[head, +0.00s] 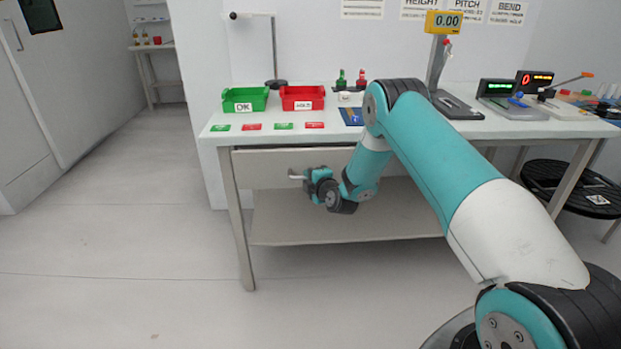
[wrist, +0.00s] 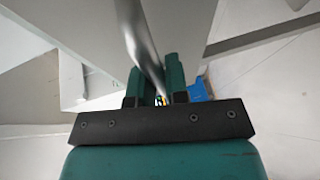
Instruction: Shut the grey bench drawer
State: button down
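The grey bench drawer (head: 262,168) is under the left part of the white bench top. Its pale front carries a metal bar handle (head: 297,177). My gripper (head: 309,180) is at this handle, in front of the drawer. In the wrist view, the handle bar (wrist: 141,40) runs between the two green fingers of my gripper (wrist: 157,72) and fills the narrow gap between them. The fingers look shut on it. My forearm hides the right part of the drawer front, and how far the drawer stands out is hard to tell.
The bench top holds a green bin (head: 245,99), a red bin (head: 302,97), a stand and small instruments. A lower shelf (head: 340,222) and a bench leg (head: 237,225) are below and left of my gripper. A black stool (head: 570,185) stands right. The floor left is clear.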

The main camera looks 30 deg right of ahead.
jog(key=w+b, duration=0.1)
jog(key=w+d+b, duration=0.1)
jog(key=w, duration=0.1)
jog(key=w+d+b, duration=0.1)
jog(key=shift+w+r, duration=0.1)
jog(key=shift+w, duration=0.05)
jog(key=c, duration=1.1)
grip_release()
jog(key=shift+w, duration=0.1)
jog(key=shift+c, duration=0.2)
jog(key=s+r+b, duration=0.3)
jog(key=s+b, duration=0.2)
jog(key=s, duration=1.2)
jog(key=shift+a+b, duration=0.25)
jog(key=shift+b, duration=0.1)
